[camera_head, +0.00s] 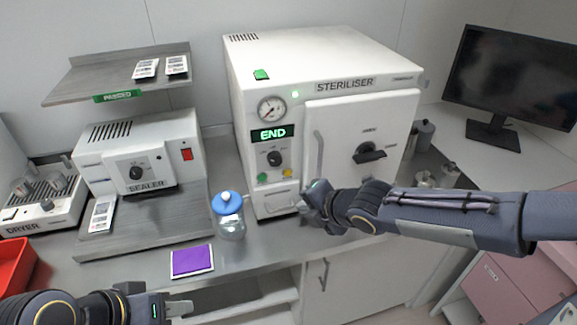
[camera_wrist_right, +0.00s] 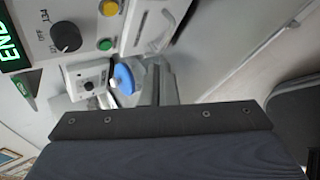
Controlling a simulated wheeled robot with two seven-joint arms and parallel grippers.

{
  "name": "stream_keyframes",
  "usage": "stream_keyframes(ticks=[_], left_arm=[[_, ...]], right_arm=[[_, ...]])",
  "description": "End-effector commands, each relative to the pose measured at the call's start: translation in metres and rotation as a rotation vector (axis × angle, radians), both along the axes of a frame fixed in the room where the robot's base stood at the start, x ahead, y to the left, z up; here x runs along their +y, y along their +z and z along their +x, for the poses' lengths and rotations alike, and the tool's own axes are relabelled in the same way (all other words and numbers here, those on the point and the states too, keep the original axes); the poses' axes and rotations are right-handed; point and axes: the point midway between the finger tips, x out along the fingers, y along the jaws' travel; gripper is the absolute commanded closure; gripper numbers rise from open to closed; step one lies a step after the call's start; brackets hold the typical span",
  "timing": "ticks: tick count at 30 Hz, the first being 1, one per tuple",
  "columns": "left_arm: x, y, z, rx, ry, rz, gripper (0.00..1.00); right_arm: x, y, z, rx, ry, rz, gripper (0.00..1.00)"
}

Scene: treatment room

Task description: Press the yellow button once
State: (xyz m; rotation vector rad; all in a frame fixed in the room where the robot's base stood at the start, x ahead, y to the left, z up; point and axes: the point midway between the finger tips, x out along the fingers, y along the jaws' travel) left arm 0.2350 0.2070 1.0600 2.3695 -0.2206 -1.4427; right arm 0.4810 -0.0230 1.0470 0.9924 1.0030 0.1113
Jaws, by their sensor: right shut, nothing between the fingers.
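The yellow button (camera_head: 287,172) is on the lower left front panel of the white steriliser (camera_head: 330,62), right of a green button (camera_head: 262,177) and below a black dial. In the right wrist view the yellow button (camera_wrist_right: 109,8) is at the top edge, with the green button (camera_wrist_right: 105,44) below it. My right gripper (camera_head: 304,207) is shut and empty, in front of the steriliser, below and right of the yellow button in the head view. In the wrist view its fingers (camera_wrist_right: 160,85) are apart from the button. My left gripper (camera_head: 180,306) is at the bottom left; its opening is unclear.
A bottle with a blue lid (camera_head: 230,215) stands left of my right gripper. A purple packet (camera_head: 192,260) lies on the counter. The sealer (camera_head: 140,150) and dryer (camera_head: 45,205) stand left. A monitor (camera_head: 510,80) is at right. The steriliser display (camera_head: 272,135) reads END.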

Motion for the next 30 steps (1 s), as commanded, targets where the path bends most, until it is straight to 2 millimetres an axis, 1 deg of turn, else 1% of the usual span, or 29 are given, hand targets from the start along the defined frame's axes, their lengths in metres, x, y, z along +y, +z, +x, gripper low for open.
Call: stream_keyframes(ticks=[8, 13, 17, 24, 30], left_arm=[[0.0, 0.0, 0.0, 0.0, 0.0, 0.0, 0.64], [0.0, 0.001, 0.0, 0.0, 0.0, 0.0, 0.64], [0.0, 0.003, 0.0, 0.0, 0.0, 0.0, 0.64], [0.0, 0.01, 0.0, 0.0, 0.0, 0.0, 0.64], [0.0, 0.018, 0.0, 0.0, 0.0, 0.0, 0.64]], right_arm=[[0.0, 0.0, 0.0, 0.002, -0.003, 0.001, 1.0], [0.002, 0.0, 0.008, 0.003, -0.003, 0.002, 1.0], [0.007, 0.0, 0.023, 0.004, -0.004, 0.002, 1.0], [0.018, 0.001, 0.056, 0.004, -0.004, 0.002, 1.0], [0.024, 0.002, 0.076, 0.004, -0.004, 0.002, 1.0]])
